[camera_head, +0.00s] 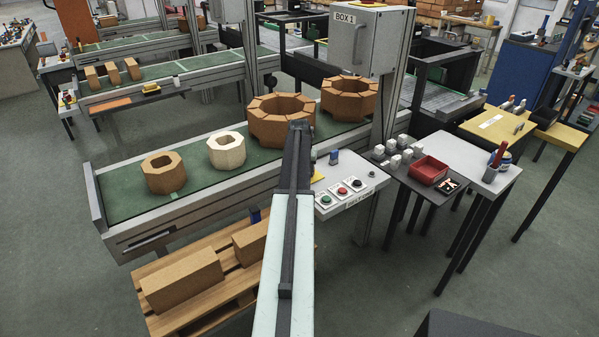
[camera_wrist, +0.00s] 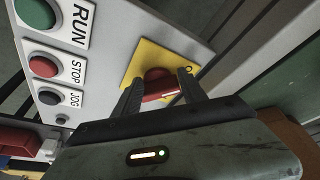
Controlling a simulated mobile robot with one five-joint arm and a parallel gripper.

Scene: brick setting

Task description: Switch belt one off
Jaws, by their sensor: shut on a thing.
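A white control panel (camera_head: 352,176) marked with a belt label stands beside the near conveyor. It carries a green RUN button (camera_wrist: 40,14), a red STOP button (camera_wrist: 43,66) and a black JOG button (camera_wrist: 48,98). A red rotary knob (camera_wrist: 158,86) sits on a yellow plate (camera_wrist: 176,60) on the same panel. In the wrist view my gripper (camera_wrist: 158,92) has its two fingers on either side of the knob, shut on it. A light mark shows on the knob's handle. In the head view my arm hides most of the gripper and the knob.
The green conveyor belt (camera_head: 190,195) bears several brick rings (camera_head: 163,172). A pallet (camera_head: 205,295) with bricks lies below it. A grey box marked BOX 1 (camera_head: 368,40) stands behind the panel. A red tray (camera_head: 428,170) sits on a table at right. The floor at lower right is mostly clear.

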